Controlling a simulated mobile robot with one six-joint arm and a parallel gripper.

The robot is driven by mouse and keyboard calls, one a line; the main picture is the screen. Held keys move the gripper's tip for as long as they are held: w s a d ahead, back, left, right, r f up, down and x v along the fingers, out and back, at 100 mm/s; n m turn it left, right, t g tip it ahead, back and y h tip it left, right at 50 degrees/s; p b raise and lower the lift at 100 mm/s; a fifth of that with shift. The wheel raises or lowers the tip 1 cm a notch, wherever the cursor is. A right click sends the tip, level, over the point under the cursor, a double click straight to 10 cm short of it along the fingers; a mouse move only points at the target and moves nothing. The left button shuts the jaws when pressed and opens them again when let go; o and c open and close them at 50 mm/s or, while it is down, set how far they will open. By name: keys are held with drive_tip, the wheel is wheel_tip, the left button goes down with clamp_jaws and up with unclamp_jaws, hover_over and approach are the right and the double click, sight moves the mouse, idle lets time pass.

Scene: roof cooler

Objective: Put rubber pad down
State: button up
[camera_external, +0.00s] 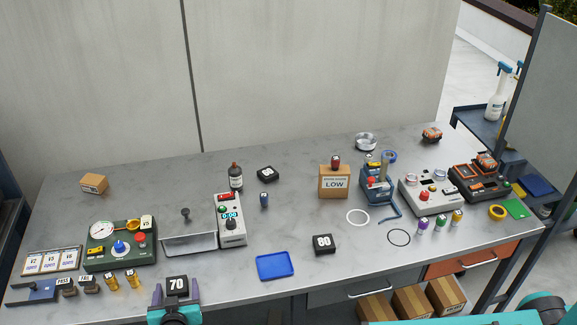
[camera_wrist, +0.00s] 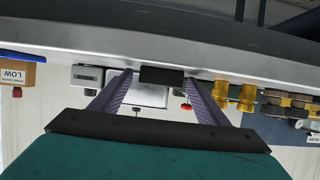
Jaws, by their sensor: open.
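A black rubber pad (camera_external: 176,285) marked 70 is at the front edge of the table, left of the blue tray. My gripper (camera_external: 176,294) is at this front edge, with its fingers open on either side of the pad. In the wrist view, the pad (camera_wrist: 161,76) shows as a dark block between the tips of my open gripper (camera_wrist: 160,84). A gap shows on each side of it there. I cannot tell whether its underside touches the table. Two similar black pads lie farther off, one marked 80 (camera_external: 324,244) and another (camera_external: 267,174) near the wall.
A blue tray (camera_external: 275,265) lies right of my gripper. Brass pieces (camera_external: 123,280) stand close on the left. A metal pan (camera_external: 190,244) and a grey device (camera_external: 231,220) stand behind. A cardboard box (camera_external: 334,182) stands farther back.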

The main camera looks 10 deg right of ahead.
drive_tip(key=c, duration=1.3)
drive_tip(key=shift+r, duration=0.15)
drive_tip(key=shift+r+b, duration=0.6)
drive_tip(key=shift+r, duration=0.45)
drive_tip(key=s+d+r+b, duration=0.1)
drive_tip(key=s+d, duration=0.2)
drive_tip(key=d, duration=0.1)
drive_tip(key=s+d+b, duration=0.1)
drive_tip(key=s+d, duration=0.2)
drive_tip(key=d, duration=0.2)
drive_tip(key=s+d+r+b, duration=0.1)
drive_tip(key=s+d+b, duration=0.1)
drive_tip(key=d, duration=0.2)
drive_tip(key=shift+s+d+r, duration=0.2)
drive_tip(key=shift+s+r, duration=0.15)
drive_tip(key=shift+s, duration=0.05)
